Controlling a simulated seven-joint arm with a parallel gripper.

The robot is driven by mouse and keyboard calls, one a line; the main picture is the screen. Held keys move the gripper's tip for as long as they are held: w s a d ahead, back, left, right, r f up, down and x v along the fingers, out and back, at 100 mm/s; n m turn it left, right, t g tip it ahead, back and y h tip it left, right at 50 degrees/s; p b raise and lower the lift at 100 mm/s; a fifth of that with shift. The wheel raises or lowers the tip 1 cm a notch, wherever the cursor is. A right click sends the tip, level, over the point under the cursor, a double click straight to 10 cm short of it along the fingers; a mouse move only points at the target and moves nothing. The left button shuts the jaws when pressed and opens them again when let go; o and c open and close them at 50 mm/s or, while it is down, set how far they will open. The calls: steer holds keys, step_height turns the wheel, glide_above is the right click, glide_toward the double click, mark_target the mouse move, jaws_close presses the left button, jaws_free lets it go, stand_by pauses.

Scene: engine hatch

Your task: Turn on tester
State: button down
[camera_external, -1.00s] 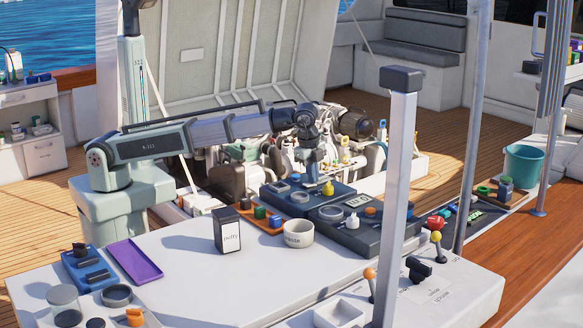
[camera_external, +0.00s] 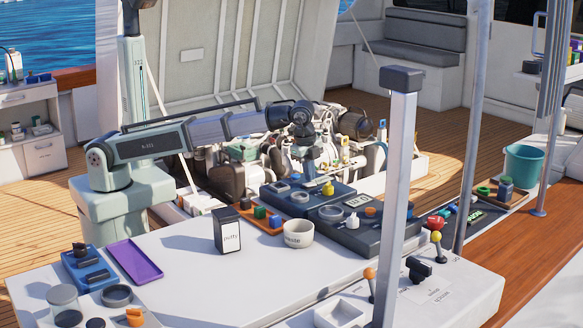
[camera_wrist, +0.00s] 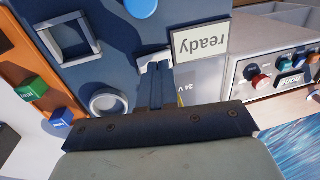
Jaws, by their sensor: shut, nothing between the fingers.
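In the wrist view a dark blue-grey panel (camera_wrist: 108,72) carries a pale plate reading "ready" (camera_wrist: 201,45) and a "24 V" marking (camera_wrist: 183,96); which part is the tester's switch is unclear. My gripper (camera_wrist: 155,62) is shut and empty, its fingers over this panel just left of the plate. A small white piece shows at the fingertips; I cannot tell whether they touch it. In the external view my gripper (camera_external: 311,176) is low over the dark blue units (camera_external: 308,210) on the bench, its tips partly hidden.
A square frame (camera_wrist: 68,37) and a grey ring (camera_wrist: 109,102) sit on the panel. An orange tray (camera_wrist: 28,58) with coloured blocks is at left. A box with coloured knobs (camera_wrist: 283,75) is at right.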

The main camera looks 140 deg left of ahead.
mark_target(314, 183)
step_height(314, 183, up, 13)
steer(key=a, duration=0.2)
stand_by(0.3)
stand_by(0.4)
